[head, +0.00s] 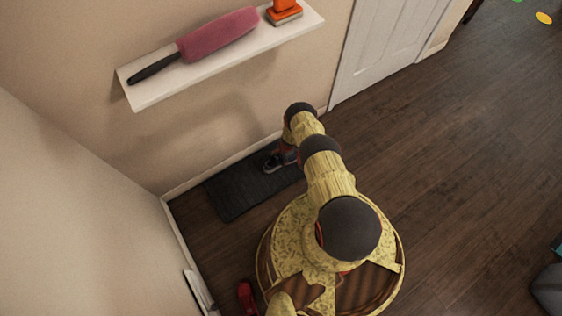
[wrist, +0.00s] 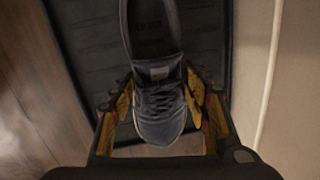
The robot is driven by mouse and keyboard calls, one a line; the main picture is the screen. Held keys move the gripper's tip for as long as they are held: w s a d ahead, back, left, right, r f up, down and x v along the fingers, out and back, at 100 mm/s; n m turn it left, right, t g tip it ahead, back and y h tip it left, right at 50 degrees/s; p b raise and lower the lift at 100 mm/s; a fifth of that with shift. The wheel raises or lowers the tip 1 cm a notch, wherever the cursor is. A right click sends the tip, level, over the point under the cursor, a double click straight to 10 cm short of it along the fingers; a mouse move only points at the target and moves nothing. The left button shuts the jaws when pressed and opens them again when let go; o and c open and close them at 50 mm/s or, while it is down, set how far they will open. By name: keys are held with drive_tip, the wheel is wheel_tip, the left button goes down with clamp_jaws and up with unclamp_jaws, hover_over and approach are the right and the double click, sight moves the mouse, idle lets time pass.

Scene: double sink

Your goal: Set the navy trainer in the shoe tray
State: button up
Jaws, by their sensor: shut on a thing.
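The dark shoe tray (wrist: 88,35) lies behind and below the trainer in the wrist view. In the head view the tray (head: 232,197) lies on the floor against the wall, and the trainer (head: 272,162) shows over it beside my arm. I cannot tell whether the sole touches the tray.
A white wall shelf (head: 220,62) above holds a pink duster (head: 218,33) and an orange brush (head: 284,10). A white door (head: 385,45) stands at the right. A red object (head: 246,297) lies on the floor near my base. Open wooden floor (head: 450,150) extends right.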

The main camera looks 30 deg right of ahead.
sight(281, 160)
drive_tip(key=shift+w+f+b, duration=0.25)
drive_tip(key=shift+f+b, duration=0.15)
wheel_tip(281, 160, down, 3)
drive_tip(key=shift+s+r+b, duration=0.1)
drive_tip(key=shift+b, duration=0.8)
drive_tip(key=shift+r, duration=0.1)
drive_tip(key=o, duration=1.4)
drive_tip(key=shift+o, duration=0.2)
drive_tip(key=r+p, duration=0.3)
drive_tip(key=r, duration=0.1)
drive_tip(key=s+r+p, duration=0.1)
drive_tip(key=r+p, duration=0.2)
drive_tip(key=r, duration=0.1)
drive_tip(key=d+r+p, duration=0.1)
drive_tip(key=r+p, duration=0.2)
drive_tip(key=shift+s+r, duration=0.35)
drive_tip(key=shift+r, duration=0.05)
drive_tip(key=shift+s, duration=0.1)
